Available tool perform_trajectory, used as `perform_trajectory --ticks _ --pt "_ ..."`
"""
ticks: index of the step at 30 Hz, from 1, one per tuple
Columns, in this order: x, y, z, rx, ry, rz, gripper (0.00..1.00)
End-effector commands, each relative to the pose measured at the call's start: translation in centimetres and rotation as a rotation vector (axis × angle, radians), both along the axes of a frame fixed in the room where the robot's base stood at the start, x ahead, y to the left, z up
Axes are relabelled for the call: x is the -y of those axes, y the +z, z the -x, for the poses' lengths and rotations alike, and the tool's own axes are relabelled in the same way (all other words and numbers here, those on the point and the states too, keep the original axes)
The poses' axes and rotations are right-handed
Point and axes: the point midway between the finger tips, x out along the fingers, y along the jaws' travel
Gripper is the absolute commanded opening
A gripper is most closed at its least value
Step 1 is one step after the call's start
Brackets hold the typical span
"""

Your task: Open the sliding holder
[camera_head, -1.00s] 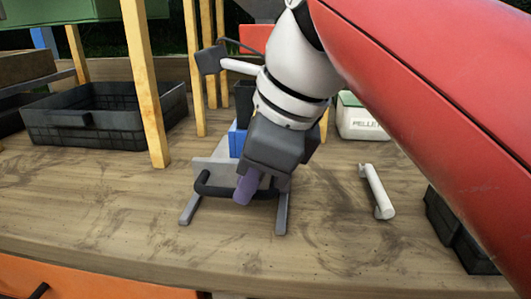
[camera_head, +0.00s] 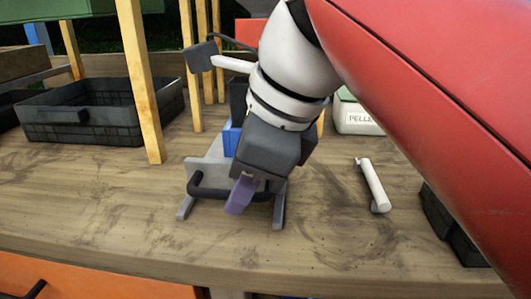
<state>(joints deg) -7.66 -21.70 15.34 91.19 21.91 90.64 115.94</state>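The sliding holder (camera_head: 212,172) is a grey sloped plate on two grey rails on the wooden bench, with a black bar handle (camera_head: 207,191) across its front. My gripper (camera_head: 240,194) comes down from above onto the handle's middle. One purple finger shows in front of the bar and crosses it; the other finger is mostly hidden. The fingers appear closed about the bar. The rails' front ends stick out ahead of the handle. My dark gripper body hides the holder's right upper part, and a blue part (camera_head: 231,138) shows behind the plate.
A white bar handle (camera_head: 374,186) lies to the right on the bench. A black crate (camera_head: 90,113) stands at the left behind a wooden post (camera_head: 140,80). A white pellet box (camera_head: 355,117) is at the back right. The bench front is clear.

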Motion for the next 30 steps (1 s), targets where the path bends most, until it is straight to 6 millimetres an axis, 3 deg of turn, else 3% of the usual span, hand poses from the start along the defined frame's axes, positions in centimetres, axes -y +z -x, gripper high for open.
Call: perform_trajectory --ticks 5,19,30 --pt "0.1 0.4 0.0 0.002 -0.001 -0.001 0.34" --pt "2.7 6.6 1.2 0.002 -0.001 -0.001 0.34" --pt "2.9 7.1 1.4 0.0 0.0 0.0 0.34"
